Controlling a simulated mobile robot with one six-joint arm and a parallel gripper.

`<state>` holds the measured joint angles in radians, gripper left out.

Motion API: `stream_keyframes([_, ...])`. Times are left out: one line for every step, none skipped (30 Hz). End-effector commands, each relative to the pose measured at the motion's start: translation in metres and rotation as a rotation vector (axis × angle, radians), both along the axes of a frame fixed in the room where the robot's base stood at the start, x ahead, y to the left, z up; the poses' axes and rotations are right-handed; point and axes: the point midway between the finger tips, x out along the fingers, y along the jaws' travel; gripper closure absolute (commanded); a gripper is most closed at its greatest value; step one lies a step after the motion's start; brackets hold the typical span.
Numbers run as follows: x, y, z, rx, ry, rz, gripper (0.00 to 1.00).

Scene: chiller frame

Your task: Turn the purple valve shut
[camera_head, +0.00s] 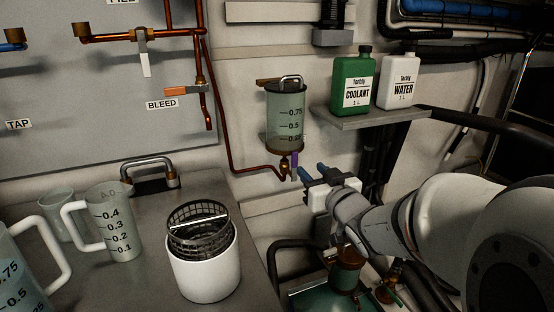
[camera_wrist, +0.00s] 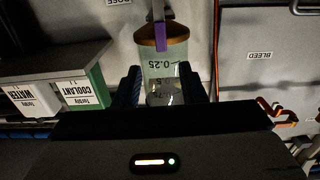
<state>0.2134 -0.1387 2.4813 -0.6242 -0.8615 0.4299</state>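The purple valve (camera_head: 294,163) is a small lever at the brass outlet under a clear graduated tank (camera_head: 285,118) on the wall. It looks roughly upright in the head view. In the wrist view, which is upside down, the purple lever (camera_wrist: 161,37) lies in line with the tank near the top centre. My gripper (camera_head: 311,171) is just right of and slightly below the lever, apart from it. In the wrist view my gripper (camera_wrist: 160,74) has two dark blue fingers spread wide, with nothing held. The tank shows beyond them, between the fingers.
A copper pipe (camera_head: 233,150) runs to the tank's outlet. A shelf (camera_head: 372,118) holds a green coolant bottle (camera_head: 352,80) and a white water bottle (camera_head: 398,82) at right. A white pot (camera_head: 203,270) with a mesh basket and several jugs stand on the counter at left.

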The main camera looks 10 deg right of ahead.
Motion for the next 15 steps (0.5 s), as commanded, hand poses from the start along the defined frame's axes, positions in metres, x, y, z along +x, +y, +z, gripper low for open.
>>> stream_keyframes([0.001,0.001,-0.002,0.003,-0.007,0.007,0.63])
stream_keyframes([0.002,0.002,-0.002,0.005,-0.01,0.01,0.63])
stream_keyframes([0.005,0.003,-0.001,0.006,-0.013,0.013,0.63])
stream_keyframes([0.008,0.004,-0.001,0.006,-0.013,0.014,0.63])
stream_keyframes([0.011,0.004,-0.001,0.007,-0.014,0.014,0.63])
stream_keyframes([0.017,0.006,-0.001,0.006,-0.013,0.013,0.63])
stream_keyframes([0.021,0.007,-0.001,0.006,-0.012,0.014,0.63])
stream_keyframes([0.026,0.009,-0.001,0.007,-0.013,0.015,0.63])
stream_keyframes([0.033,0.011,-0.001,0.007,-0.013,0.014,0.63])
stream_keyframes([0.038,0.011,-0.001,0.007,-0.013,0.013,0.63])
stream_keyframes([0.043,0.013,-0.001,0.006,-0.012,0.013,0.63])
stream_keyframes([0.049,0.015,-0.001,0.005,-0.012,0.013,0.63])
stream_keyframes([0.053,0.016,-0.001,0.006,-0.012,0.013,0.63])
stream_keyframes([0.057,0.017,-0.001,0.006,-0.012,0.012,0.63])
stream_keyframes([0.062,0.017,0.0,0.005,-0.013,0.011,0.63])
